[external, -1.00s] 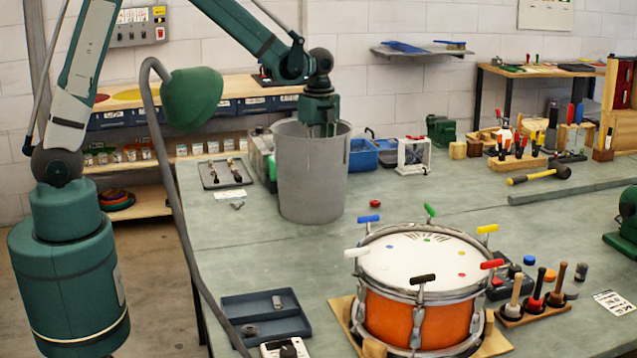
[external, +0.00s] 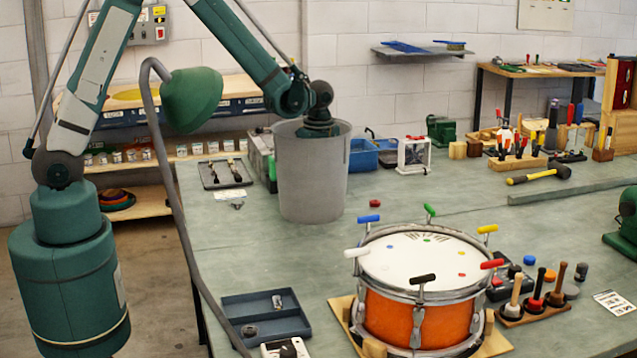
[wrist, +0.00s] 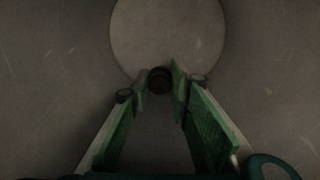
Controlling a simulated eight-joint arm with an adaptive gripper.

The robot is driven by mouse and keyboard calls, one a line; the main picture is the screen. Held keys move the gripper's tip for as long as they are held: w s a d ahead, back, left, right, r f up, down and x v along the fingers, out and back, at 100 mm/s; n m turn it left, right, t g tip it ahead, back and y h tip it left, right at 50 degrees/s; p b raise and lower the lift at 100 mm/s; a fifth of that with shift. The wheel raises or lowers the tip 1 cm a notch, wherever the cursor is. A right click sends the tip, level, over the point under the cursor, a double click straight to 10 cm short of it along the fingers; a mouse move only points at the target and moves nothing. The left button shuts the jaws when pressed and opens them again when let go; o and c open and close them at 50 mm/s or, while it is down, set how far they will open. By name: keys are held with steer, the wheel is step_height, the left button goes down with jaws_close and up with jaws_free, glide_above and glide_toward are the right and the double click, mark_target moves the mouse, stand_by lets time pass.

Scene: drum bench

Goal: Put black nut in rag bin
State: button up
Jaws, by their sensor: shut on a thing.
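The rag bin (external: 312,185) is a tall grey tub on the bench, left of the drum. My gripper is down inside it; the bin wall hides its fingers in the external view. In the wrist view my gripper (wrist: 159,82) has its green-padded fingers closed on the black nut (wrist: 159,80), a small dark round piece at the fingertips. The bin's round, pale floor (wrist: 168,35) shows beyond the fingertips, with the inner walls around. The nut is held, and its exact height above the floor is hard to judge.
An orange drum (external: 418,290) with coloured tuning keys stands front right of the bin. A green lamp (external: 190,98) hangs left of it. A blue container (external: 364,155) and a white frame (external: 414,155) stand behind right. A dark tray (external: 262,316) lies in front.

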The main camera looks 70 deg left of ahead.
steer(key=shift+f, duration=2)
steer(key=shift+f+b, duration=0.2)
steer(key=shift+b, duration=0.2)
steer(key=o, duration=0.7)
steer(key=shift+o, duration=0.2)
steer(key=shift+r, duration=0.25)
steer(key=shift+r+p, duration=0.7)
steer(key=shift+r, duration=5.25)
